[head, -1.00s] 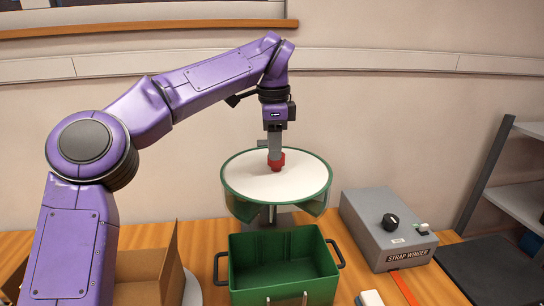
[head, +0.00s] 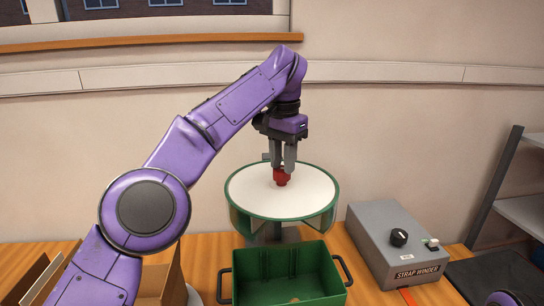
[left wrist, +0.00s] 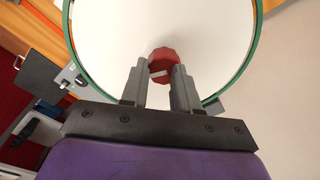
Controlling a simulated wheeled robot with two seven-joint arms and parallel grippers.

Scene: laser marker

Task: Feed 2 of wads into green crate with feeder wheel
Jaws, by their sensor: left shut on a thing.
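The feeder wheel (head: 248,190) has a white top with a green rim and stands behind the green crate. Green walls show under its rim. My left gripper (head: 282,170) points down at the wheel's middle and is shut on its red knob (head: 281,181). In the left wrist view the fingers sit on both sides of the red knob (left wrist: 164,60). The green crate (head: 310,275) stands in front of the wheel, below it. A small tan spot (head: 295,299) shows low in the crate, possibly a wad. Any wads inside the wheel are hidden. My right gripper is out of view.
A grey strap winder box (head: 385,240) with a black knob stands right of the wheel. An open cardboard box (head: 160,285) is at the left, partly behind my arm. Shelves (head: 520,210) stand at the far right.

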